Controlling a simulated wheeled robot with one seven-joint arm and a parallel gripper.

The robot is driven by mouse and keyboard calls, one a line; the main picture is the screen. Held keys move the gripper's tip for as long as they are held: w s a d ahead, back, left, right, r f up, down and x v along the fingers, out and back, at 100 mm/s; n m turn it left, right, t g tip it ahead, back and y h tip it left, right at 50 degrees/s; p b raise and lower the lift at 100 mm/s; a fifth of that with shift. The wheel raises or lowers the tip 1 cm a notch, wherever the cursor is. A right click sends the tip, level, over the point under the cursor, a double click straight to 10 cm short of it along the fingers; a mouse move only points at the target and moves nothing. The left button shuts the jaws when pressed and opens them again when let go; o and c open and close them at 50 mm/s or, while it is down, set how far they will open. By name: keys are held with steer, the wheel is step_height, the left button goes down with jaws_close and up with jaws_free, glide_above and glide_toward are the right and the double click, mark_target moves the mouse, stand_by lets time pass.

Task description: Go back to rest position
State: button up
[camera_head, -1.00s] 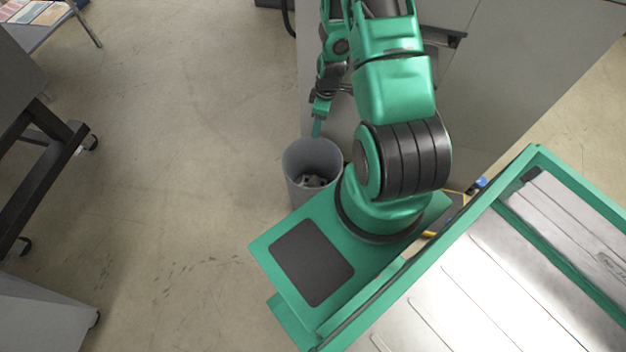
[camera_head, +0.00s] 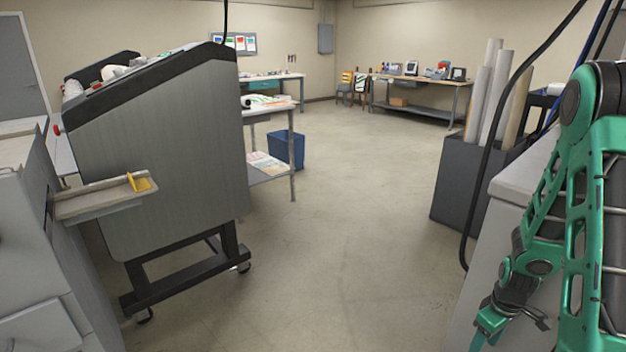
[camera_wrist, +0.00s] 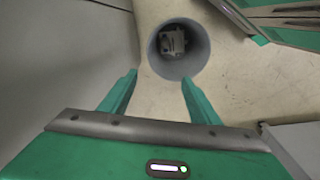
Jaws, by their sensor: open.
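My gripper (camera_wrist: 159,88) is open in the wrist view, its two green fingers spread apart with nothing between them. Beyond the fingertips is a round grey bin (camera_wrist: 182,71), seen from above and apart from the fingers. A small greyish item (camera_wrist: 172,41) lies inside the bin; I cannot tell what it is. In the head view my green arm hangs down along the right edge, beside a grey cabinet (camera_head: 510,215). The bin is not in the head view now.
A large grey machine (camera_head: 165,150) on a wheeled black stand is at left. A dark box (camera_head: 470,185) with tall rolls stands at right, a black cable hanging before it. A blue bin (camera_head: 287,150) and worktables (camera_head: 425,80) are farther back. The middle floor is clear.

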steer(key=s+r+m, duration=0.3)
steer(key=s+r, duration=0.1)
steer(key=r, duration=0.8)
steer(key=s+a+r+m, duration=0.3)
steer(key=s+r+m, duration=0.1)
steer(key=s+r, duration=0.4)
steer(key=s+a+r+m, duration=0.4)
steer(key=s+r, duration=0.4)
steer(key=s, duration=0.1)
steer(key=shift+w+f+g, duration=0.3)
steer(key=shift+w, duration=0.25)
steer(key=shift+c, duration=0.3)
